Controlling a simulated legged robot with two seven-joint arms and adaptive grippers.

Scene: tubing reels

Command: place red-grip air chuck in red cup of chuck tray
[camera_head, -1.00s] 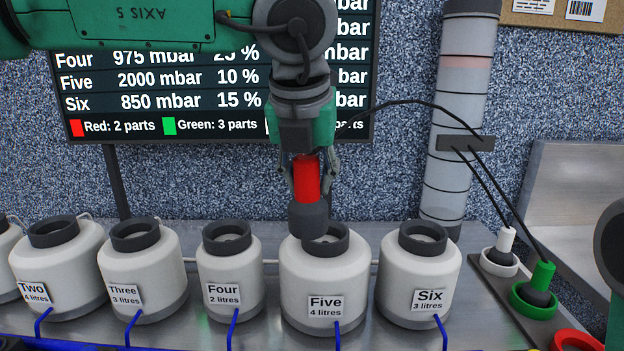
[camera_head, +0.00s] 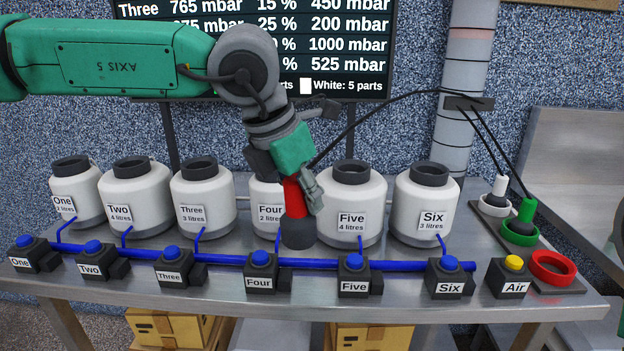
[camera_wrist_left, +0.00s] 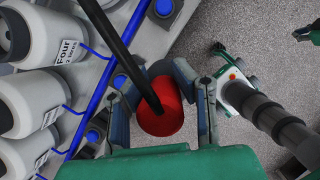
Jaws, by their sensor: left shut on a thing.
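My left gripper (camera_head: 300,189) is shut on the red-grip air chuck (camera_head: 293,199), whose dark round head points down in front of bottle Four. In the left wrist view the chuck's red grip (camera_wrist_left: 160,117) sits between the fingers, with a black hose running from it. The chuck tray (camera_head: 570,287) is at the right of the bench. Its red cup (camera_head: 553,266) is empty, at the near end. The green cup (camera_head: 519,232) and white cup (camera_head: 494,206) behind it hold the green-grip and white-grip chucks.
Several white bottles, such as bottle Five (camera_head: 352,212), stand in a row. A blue pipe (camera_head: 330,262) and black valve blocks with blue buttons run along the front. The Air block (camera_head: 510,278) is left of the red cup. Hoses hang from a bracket (camera_head: 468,103).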

